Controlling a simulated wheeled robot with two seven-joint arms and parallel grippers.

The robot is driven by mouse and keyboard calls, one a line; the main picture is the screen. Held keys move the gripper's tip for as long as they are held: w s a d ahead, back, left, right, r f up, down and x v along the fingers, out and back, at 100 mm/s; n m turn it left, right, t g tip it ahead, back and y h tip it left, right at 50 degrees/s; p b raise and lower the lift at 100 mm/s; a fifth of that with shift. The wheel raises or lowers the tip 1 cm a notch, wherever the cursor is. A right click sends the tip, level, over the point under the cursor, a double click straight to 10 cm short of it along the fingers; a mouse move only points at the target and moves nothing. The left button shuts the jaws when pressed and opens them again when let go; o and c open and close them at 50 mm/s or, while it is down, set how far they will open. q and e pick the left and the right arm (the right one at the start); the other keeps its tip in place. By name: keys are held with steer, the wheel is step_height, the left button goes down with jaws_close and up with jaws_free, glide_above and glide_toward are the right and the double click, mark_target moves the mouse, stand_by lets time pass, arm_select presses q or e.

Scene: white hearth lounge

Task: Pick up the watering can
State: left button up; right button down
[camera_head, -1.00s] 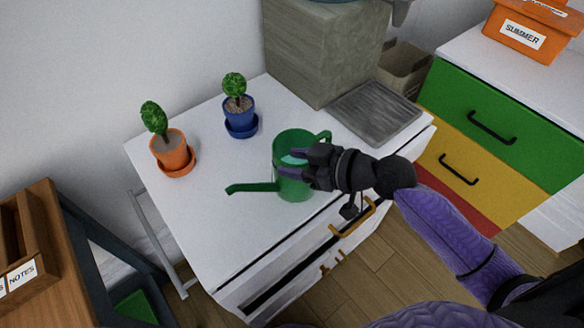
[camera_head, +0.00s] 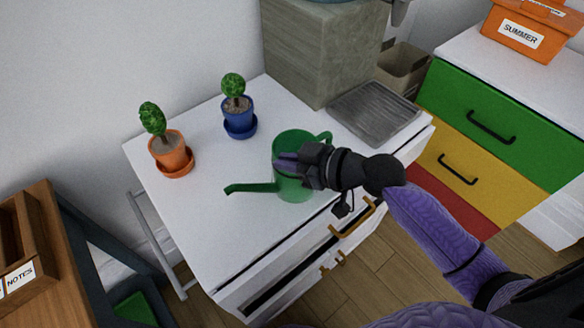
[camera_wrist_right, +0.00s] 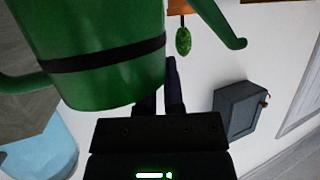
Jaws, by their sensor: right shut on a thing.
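The green watering can (camera_head: 296,188) stands upright on the white cabinet top (camera_head: 215,225), its spout pointing left and its handle at the upper right. In the right wrist view the can (camera_wrist_right: 95,75) fills the upper left, with a dark band around it. My right gripper (camera_head: 287,163) reaches in from the right and is shut on the can's body near the upper side. In the right wrist view its dark fingers (camera_wrist_right: 165,88) are partly hidden by the can. My left gripper is not in view.
An orange pot (camera_head: 171,157) and a blue pot (camera_head: 238,119), both with plants, stand behind the can. A grey ridged tray (camera_head: 375,112) and a stone-like block (camera_head: 325,55) are at the back right. The cabinet top left of the spout is clear.

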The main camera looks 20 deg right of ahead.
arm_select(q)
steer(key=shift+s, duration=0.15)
arm_select(e)
steer(key=shift+f, duration=0.1)
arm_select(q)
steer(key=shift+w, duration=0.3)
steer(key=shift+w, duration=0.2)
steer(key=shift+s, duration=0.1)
